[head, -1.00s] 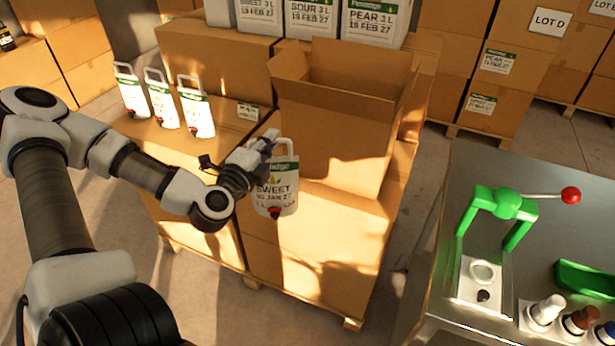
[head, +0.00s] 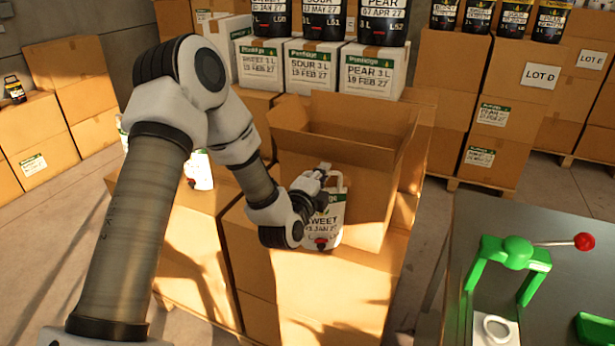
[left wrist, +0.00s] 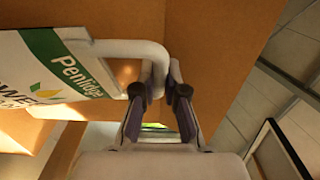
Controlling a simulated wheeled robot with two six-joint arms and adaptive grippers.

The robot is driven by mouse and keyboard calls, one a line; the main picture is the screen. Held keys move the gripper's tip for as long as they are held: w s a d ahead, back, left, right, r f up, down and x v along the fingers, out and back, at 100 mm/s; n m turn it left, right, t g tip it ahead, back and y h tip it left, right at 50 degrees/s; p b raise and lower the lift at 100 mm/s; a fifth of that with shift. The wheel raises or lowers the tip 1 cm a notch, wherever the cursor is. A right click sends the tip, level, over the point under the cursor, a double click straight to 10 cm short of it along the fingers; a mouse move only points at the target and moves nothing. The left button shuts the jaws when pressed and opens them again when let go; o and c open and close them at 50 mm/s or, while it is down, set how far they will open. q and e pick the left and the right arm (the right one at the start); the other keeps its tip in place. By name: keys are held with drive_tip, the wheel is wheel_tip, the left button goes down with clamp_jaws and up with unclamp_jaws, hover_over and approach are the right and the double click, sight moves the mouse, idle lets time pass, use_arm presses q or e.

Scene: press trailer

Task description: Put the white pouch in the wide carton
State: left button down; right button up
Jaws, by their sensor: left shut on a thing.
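The white pouch (head: 327,222), labelled SWEET with a green band and a dark red spout cap, hangs upright from my left gripper (head: 322,172). The gripper is shut on its loop handle, which also shows between the fingers (left wrist: 160,90) in the left wrist view, with the pouch (left wrist: 30,75) at left. An open, wide brown carton (head: 375,185) with raised flaps stands on stacked boxes. The pouch is outside it, in front of its near left wall, below the rim. I cannot tell whether they touch. The carton's floor is hidden. My right gripper is not in view.
Other white pouches (head: 200,170) stand on the boxes at left, partly hidden by my left arm. Labelled white cartons (head: 312,65) stand behind the open carton. A metal table (head: 580,230) with a green lever press (head: 515,252) is at right.

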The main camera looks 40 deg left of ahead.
use_arm(q)
drive_tip(key=shift+w+d, duration=0.1)
drive_tip(key=shift+w, duration=0.4)
drive_tip(key=shift+f+p, duration=0.6)
drive_tip(key=shift+f, duration=1.05)
drive_tip(key=shift+f, duration=0.15)
drive_tip(key=c, duration=1.2)
unclamp_jaws()
drive_tip(key=shift+s, duration=0.1)
